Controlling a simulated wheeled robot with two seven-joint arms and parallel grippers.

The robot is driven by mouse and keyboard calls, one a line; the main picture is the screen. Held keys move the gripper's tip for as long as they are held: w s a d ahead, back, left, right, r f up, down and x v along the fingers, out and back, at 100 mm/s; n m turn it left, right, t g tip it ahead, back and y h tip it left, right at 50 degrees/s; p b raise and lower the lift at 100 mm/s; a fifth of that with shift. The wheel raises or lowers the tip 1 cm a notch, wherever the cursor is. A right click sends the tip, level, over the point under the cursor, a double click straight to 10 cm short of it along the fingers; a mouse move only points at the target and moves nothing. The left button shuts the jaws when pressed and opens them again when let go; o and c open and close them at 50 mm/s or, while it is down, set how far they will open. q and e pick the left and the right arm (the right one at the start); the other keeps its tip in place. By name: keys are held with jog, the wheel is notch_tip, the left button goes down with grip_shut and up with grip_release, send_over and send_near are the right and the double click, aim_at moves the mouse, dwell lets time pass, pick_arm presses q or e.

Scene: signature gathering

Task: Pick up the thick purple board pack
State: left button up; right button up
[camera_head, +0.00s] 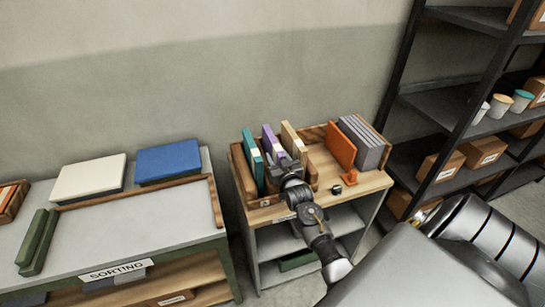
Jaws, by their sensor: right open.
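The purple board pack (269,139) stands upright in a wooden rack on the small cabinet, between a teal pack (252,155) and a tan pack (293,141). My right gripper (281,159) is open at the front of the rack, close to the purple pack's near side. The gripper and wrist hide the pack's lower part. I cannot tell whether the fingers are around it or touching it. My left gripper is not in view.
An orange pack (341,148) and grey packs (364,142) stand to the right in the wooden rack. A small black object (350,178) lies in front. A sorting table (135,228) is on the left, and dark shelving (437,105) with boxes is on the right.

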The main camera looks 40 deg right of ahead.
jog(key=shift+w, duration=0.2)
jog(key=shift+s, duration=0.1)
grip_shut()
jog(key=shift+r, duration=0.1)
jog(key=shift+d+r, duration=0.1)
jog(key=shift+r, duration=0.05)
